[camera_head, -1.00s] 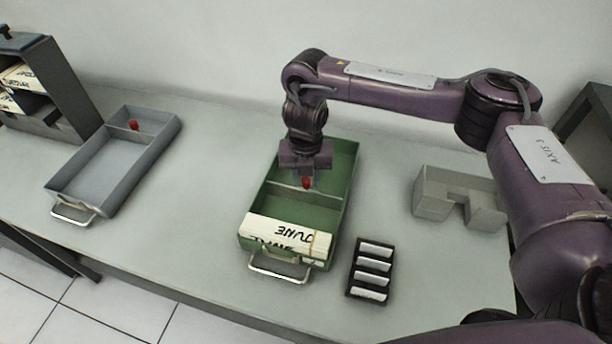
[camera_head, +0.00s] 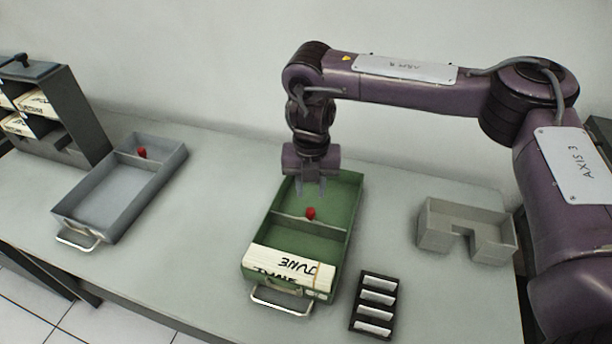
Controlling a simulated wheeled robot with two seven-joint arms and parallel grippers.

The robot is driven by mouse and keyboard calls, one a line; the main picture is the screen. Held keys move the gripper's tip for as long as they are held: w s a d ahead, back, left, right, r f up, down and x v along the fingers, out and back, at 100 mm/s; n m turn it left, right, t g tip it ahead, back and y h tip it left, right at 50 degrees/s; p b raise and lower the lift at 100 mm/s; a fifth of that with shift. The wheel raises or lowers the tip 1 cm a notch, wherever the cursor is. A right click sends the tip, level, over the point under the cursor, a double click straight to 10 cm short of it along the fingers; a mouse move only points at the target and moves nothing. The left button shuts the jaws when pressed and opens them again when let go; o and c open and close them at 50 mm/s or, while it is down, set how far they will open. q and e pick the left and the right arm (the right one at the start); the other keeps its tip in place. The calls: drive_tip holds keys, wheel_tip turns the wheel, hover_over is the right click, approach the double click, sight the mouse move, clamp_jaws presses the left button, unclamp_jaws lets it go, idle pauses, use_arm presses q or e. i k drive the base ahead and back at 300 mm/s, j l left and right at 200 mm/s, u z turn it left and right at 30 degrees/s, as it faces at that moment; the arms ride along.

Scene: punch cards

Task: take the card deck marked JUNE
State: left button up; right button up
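The card deck marked JUNE (camera_head: 287,266) lies in the front end of the green tray (camera_head: 342,222), near its metal handle. A band runs around its right part. A red knob (camera_head: 311,213) sits on the tray's divider. My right gripper (camera_head: 311,192) hangs over the back compartment of the green tray, behind the red knob. Its fingers point down and are apart, with nothing seen between them. My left gripper is not in view.
A grey tray (camera_head: 107,198) with a red knob stands at the left, beside a dark rack (camera_head: 75,110) holding card decks. A black slotted holder (camera_head: 374,304) and a grey notched block (camera_head: 466,231) stand at the right. The table between the trays is clear.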

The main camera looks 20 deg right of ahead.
sight(309, 273)
drive_tip(key=k, duration=1.5)
